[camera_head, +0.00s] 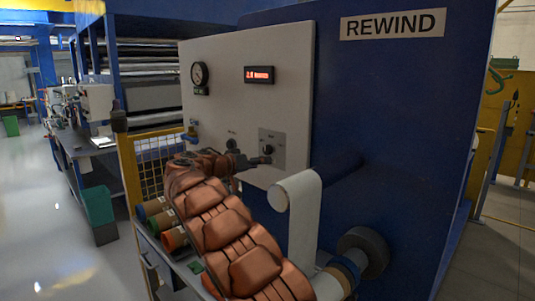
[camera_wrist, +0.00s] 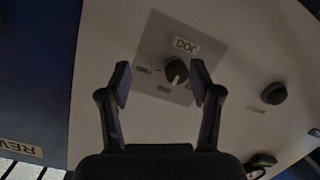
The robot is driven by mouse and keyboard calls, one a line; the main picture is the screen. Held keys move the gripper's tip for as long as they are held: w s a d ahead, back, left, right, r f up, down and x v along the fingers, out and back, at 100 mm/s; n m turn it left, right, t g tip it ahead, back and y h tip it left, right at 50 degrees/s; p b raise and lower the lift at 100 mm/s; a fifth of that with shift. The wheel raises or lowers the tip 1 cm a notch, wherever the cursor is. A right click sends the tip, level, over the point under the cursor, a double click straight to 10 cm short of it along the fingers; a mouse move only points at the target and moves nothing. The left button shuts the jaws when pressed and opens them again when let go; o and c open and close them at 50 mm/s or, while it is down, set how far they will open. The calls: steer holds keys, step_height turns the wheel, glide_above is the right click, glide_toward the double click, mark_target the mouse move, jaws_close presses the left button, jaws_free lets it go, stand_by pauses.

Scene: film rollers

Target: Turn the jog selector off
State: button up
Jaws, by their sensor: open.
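The jog selector is a round black knob (camera_wrist: 176,70) on a grey square plate (camera_wrist: 152,45) marked JOG, upside down in the wrist view. A pale pointer line on the knob points toward the lower edge of that view. Small labels beside the knob are too blurred to read. In the head view the plate (camera_head: 278,139) sits on the lower right of the pale panel. My gripper (camera_wrist: 160,77) is open, its two fingertips spread to either side of the knob with gaps. In the head view my gripper (camera_head: 259,161) is close to the panel, just below the knob.
A second black knob (camera_wrist: 274,93) sits to the right in the wrist view. A white roller (camera_head: 296,210) stands out close to the right of my arm.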

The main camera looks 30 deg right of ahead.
mark_target(265, 151)
steer(key=w+d+m+p, duration=0.1)
steer(key=w+d+r+m+h+p, duration=0.1)
steer(key=w+d, duration=0.1)
steer(key=w+d+h+p, duration=0.1)
steer(key=w+d, duration=0.1)
steer(key=shift+w+d+r+m, duration=0.25)
steer(key=shift+r+m, duration=0.05)
steer(key=shift+m, duration=0.1)
steer(key=shift+w+d+f, duration=0.1)
steer(key=shift+d, duration=0.25)
steer(key=c, duration=1.1)
